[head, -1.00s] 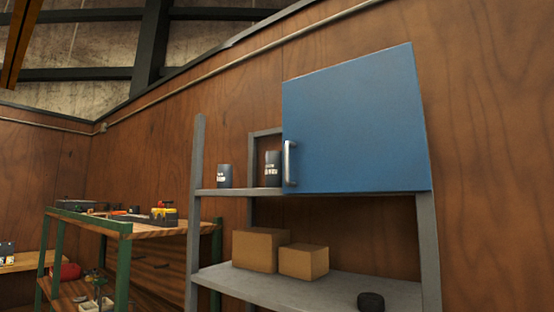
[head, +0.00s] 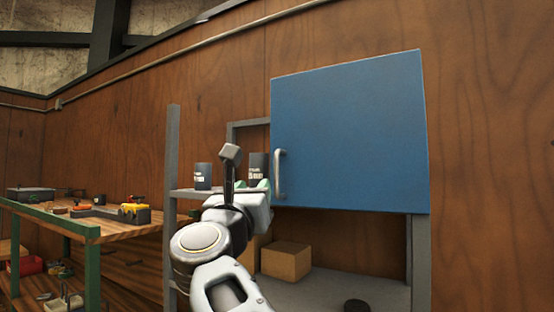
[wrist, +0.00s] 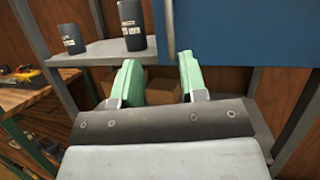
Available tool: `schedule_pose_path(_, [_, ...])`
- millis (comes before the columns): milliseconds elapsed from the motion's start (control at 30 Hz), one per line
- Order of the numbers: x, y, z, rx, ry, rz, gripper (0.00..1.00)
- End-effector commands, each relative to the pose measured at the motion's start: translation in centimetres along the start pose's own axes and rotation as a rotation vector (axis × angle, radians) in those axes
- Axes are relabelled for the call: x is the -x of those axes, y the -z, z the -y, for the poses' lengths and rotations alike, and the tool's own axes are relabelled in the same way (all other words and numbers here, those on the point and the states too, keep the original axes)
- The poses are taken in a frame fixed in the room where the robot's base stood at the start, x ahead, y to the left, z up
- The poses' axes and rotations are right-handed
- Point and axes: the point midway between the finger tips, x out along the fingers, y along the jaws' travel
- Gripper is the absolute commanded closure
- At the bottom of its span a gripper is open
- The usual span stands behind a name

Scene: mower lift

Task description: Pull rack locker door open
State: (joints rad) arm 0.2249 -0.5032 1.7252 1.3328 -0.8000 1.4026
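The blue rack locker door (head: 350,135) hangs on the upper right of the grey rack. It looks shut. Its silver vertical handle (head: 280,174) is at the door's left edge. My gripper (head: 259,185) is in front of the rack, a little left of and below the handle, apart from it as far as I can tell. In the wrist view my gripper (wrist: 160,75) has its two green fingers spread with nothing between them. The door's lower left part (wrist: 225,32) shows beyond the fingers, and the handle (wrist: 169,35) stands upright between and beyond them.
Two dark canisters stand on the upper shelf, one at left (head: 202,176) and one partly behind my gripper (head: 258,165). A cardboard box (head: 286,261) and a dark round item (head: 355,305) are on the lower shelf. A green-framed workbench (head: 88,232) is at left.

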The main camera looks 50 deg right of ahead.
Motion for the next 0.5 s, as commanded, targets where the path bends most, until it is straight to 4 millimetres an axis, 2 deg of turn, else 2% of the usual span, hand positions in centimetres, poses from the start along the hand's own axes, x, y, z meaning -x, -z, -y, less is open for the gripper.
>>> schedule_pose_path(167, [-2.2, -0.5, 1.2, -0.055, 0.050, -0.019, 0.61])
schedule_pose_path(500, [-8.7, -0.4, 1.5, -0.052, 0.047, -0.019, 0.61])
